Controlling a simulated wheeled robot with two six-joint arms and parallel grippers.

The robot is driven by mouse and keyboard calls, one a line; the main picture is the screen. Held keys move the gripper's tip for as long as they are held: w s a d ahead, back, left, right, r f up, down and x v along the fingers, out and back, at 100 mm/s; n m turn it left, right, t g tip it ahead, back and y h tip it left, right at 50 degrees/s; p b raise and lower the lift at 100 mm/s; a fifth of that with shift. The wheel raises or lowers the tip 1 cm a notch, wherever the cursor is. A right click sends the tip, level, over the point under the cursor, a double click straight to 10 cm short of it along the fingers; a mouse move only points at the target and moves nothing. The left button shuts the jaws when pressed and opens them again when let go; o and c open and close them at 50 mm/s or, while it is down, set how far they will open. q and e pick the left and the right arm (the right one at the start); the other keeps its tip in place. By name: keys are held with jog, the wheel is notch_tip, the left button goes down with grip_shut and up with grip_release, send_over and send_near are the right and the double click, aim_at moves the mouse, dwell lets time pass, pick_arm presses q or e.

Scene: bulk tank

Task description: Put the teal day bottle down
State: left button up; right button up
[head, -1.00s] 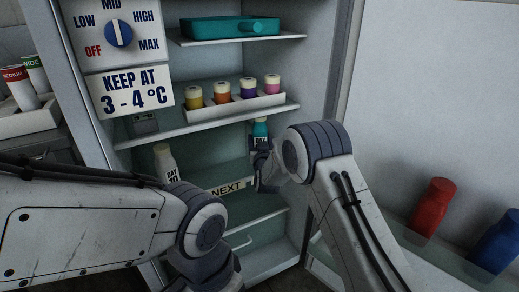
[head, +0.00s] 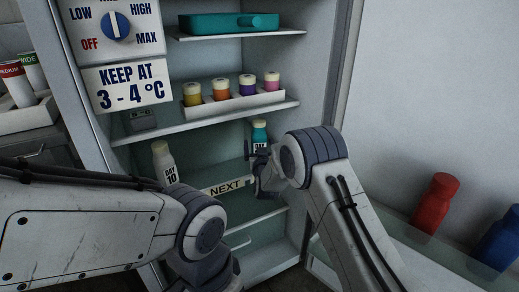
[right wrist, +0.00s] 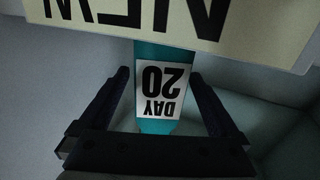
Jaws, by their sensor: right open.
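The teal day bottle (head: 260,133) with a white label stands upright on the fridge shelf, behind my right gripper (head: 256,165). In the right wrist view the bottle (right wrist: 155,125) appears upside down, its label reading DAY 20. The right gripper's fingers (right wrist: 160,105) are open on both sides of it, with gaps showing between each finger and the bottle. A sign with large letters (right wrist: 190,15) covers the far part of the bottle in that view. My left arm's wrist shows at the bottom of the head view, its fingertips not visible.
A rack of small capped bottles (head: 235,102) is on the shelf above. Red (head: 436,204) and blue (head: 498,240) bottles stand at right.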

jog(key=s+p, duration=0.3)
jog(key=s, duration=0.9)
jog(key=shift+d, duration=0.45)
jog(key=shift+r, duration=0.1)
